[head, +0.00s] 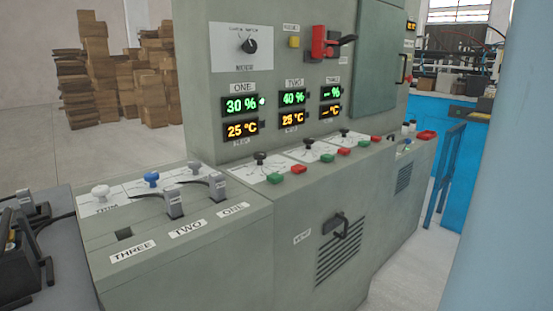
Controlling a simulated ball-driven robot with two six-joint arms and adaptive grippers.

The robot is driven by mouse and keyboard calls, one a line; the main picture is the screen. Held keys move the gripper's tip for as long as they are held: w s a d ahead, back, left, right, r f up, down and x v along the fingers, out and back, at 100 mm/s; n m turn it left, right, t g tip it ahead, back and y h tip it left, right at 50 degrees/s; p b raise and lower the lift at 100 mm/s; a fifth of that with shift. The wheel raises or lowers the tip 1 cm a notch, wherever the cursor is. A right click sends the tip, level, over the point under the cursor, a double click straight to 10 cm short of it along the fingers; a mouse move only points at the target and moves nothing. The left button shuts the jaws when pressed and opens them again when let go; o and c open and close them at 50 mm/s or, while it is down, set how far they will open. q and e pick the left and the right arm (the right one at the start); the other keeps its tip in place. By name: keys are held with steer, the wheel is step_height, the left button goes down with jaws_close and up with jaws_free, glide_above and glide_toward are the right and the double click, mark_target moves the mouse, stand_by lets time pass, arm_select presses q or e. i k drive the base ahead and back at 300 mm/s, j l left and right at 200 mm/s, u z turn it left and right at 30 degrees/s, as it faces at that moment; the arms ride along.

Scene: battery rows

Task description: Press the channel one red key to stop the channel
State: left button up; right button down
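The grey control cabinet fills the middle. On its sloped ledge, the leftmost group has a black knob (260,158), a green key (271,179) and a red key (299,169), below the display column labelled ONE. The ONE display (241,105) reads 30 % in green and 25 °C in orange, with a pale lit lamp (262,101) beside it. The TWO display (292,98) reads 40 % and 25 °C; the third shows dashes. More green and red keys, including a red key (344,151), run along the ledge to the right. Neither gripper is in view.
A lower console (190,248) at left front carries levers and labels THREE, TWO, ONE. A red switch handle (320,42) sits on the upright panel. A black handle (342,225) juts from the cabinet front. Stacked boxes (95,70) stand behind; open floor shows at right.

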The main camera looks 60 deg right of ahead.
mark_target(298, 168)
steer(key=k+l+u, duration=0.1)
steer(key=l, duration=0.35)
steer(key=k+l, duration=0.1)
steer(key=l, duration=0.3)
steer(key=k+l+u, duration=0.15)
steer(key=l, duration=0.25)
steer(key=k+l, duration=0.1)
steer(key=l, duration=0.35)
steer(key=k+l+u, duration=0.15)
steer(key=l, duration=0.25)
steer(key=k+l, duration=0.1)
steer(key=l, duration=0.3)
steer(key=u, duration=0.05)
